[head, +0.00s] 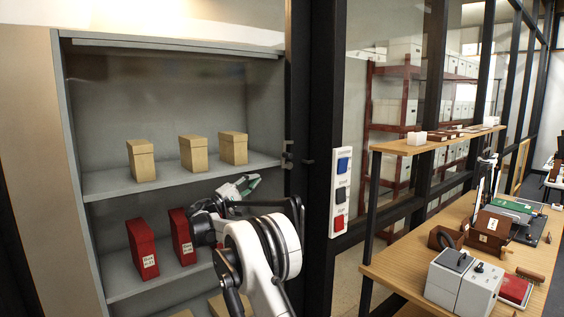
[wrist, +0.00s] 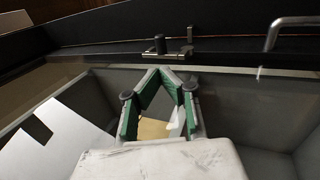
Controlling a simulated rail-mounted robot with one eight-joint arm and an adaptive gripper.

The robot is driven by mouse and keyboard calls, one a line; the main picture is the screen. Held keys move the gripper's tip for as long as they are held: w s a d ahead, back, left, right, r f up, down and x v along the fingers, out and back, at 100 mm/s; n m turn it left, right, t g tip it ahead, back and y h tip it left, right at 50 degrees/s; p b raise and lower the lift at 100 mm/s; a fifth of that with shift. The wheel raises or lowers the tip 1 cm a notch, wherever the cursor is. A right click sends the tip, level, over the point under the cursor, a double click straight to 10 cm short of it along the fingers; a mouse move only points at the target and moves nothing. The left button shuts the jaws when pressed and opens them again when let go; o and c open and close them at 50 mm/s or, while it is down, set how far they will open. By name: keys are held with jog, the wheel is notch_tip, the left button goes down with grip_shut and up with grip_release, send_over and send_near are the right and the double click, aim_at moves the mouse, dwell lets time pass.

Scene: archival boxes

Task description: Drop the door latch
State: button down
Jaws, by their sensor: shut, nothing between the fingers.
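The door latch (head: 287,155) is a small metal fitting at the cabinet's right edge by the dark frame, at about the middle shelf's height. In the wrist view the latch (wrist: 165,48) shows as a short metal bar with upright pins on a dark rail, beyond my fingertips. My gripper (head: 248,184) has green-padded fingers and is left of and below the latch in the head view. In the wrist view my gripper (wrist: 168,73) is shut and empty, with its tips close together. The tips look apart from the latch. The latch's exact position is too small to tell.
The open grey cabinet (head: 69,130) holds tan boxes (head: 193,154) on one shelf and red boxes (head: 142,250) below. A wooden desk (head: 400,270) with several objects stands at right.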

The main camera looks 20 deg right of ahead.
aim_at(287, 157)
jog(key=shift+d, duration=0.1)
jog(key=p+x, duration=0.4)
jog(key=x, duration=1)
jog(key=shift+r, duration=0.1)
jog(key=shift+r+g+y, duration=0.15)
jog(key=shift+g+y, duration=0.15)
